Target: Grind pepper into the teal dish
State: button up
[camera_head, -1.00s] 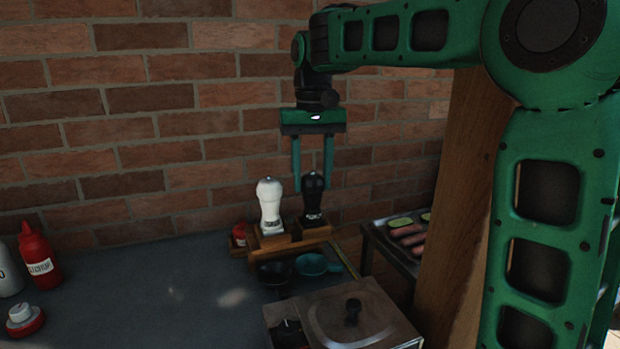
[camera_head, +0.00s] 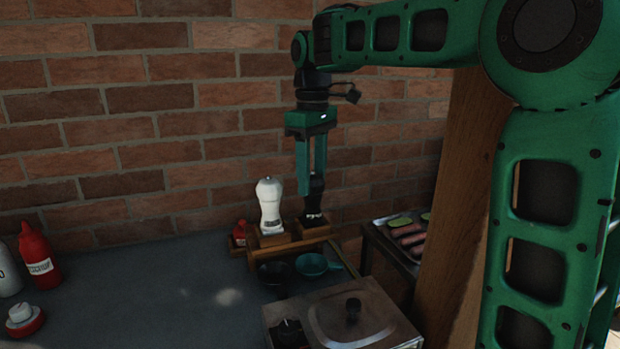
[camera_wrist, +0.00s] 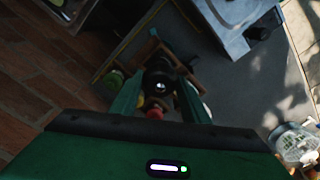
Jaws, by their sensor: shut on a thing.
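The black pepper grinder (camera_head: 314,210) stands upright in the right-hand place of a wooden rack (camera_head: 290,238) near the brick wall. My gripper (camera_head: 310,186) points straight down and is shut on the grinder's upper part. In the wrist view the grinder (camera_wrist: 160,80) shows from above between the two green fingers. The teal dish (camera_head: 313,264) sits in front of the rack, below and in front of the gripper, with its handle to the right. Its contents are too dark to tell.
A white grinder (camera_head: 269,206) stands just left of the black one. A dark dish (camera_head: 274,272) is beside the teal dish. A lidded metal box (camera_head: 345,318) is in front. A food tray (camera_head: 400,240) is at right. The left grey tabletop (camera_head: 150,290) is mostly clear.

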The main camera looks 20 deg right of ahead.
aim_at(312, 174)
jog(key=shift+n, duration=0.3)
dwell(0.4)
jog(key=o, duration=1.1)
jog(key=shift+c, duration=0.2)
notch_tip(312, 174, up, 11)
jog(key=shift+f, duration=0.15)
